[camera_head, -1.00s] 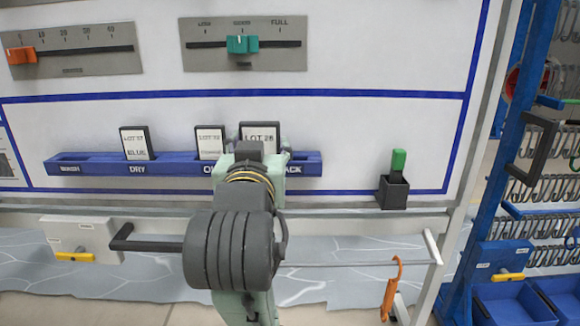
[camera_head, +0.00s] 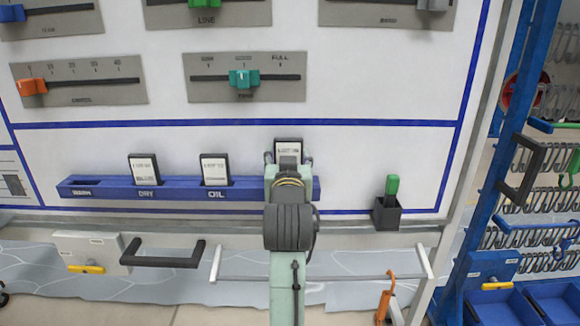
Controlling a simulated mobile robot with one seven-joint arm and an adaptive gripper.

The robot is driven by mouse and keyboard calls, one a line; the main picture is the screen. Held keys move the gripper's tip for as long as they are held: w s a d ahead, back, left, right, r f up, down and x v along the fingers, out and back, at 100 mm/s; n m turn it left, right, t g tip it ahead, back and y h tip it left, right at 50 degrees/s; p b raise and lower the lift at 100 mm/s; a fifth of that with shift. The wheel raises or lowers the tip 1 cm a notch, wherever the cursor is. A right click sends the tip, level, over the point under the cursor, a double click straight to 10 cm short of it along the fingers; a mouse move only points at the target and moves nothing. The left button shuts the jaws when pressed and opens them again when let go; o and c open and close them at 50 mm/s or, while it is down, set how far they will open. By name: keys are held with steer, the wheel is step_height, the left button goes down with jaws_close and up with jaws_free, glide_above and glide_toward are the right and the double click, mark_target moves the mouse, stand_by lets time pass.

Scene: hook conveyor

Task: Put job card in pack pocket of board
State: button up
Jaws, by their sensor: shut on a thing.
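A job card (camera_head: 288,147), white with a dark edge, stands upright between the fingers of my gripper (camera_head: 288,160) in the head view. My gripper is shut on it. The card is at the right end of the blue pocket rail (camera_head: 108,189) on the white board (camera_head: 350,165). My arm covers the rail there, so the pack label and the card's lower edge are hidden. I cannot tell whether the card sits in the pocket or just in front of it.
Two other cards stand in the dry pocket (camera_head: 144,168) and the oil pocket (camera_head: 214,168); the warm pocket looks empty. A black cup (camera_head: 387,214) with a green marker (camera_head: 392,184) is to the right. Slider panels are above. Dark and pale handles stick out below.

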steer(key=shift+w+d, duration=0.15)
steer(key=shift+w, duration=0.25)
steer(key=shift+f, duration=1.8)
steer(key=shift+f, duration=0.2)
steer(key=o, duration=1.1)
steer(key=shift+o, duration=0.2)
steer(key=shift+r, duration=0.1)
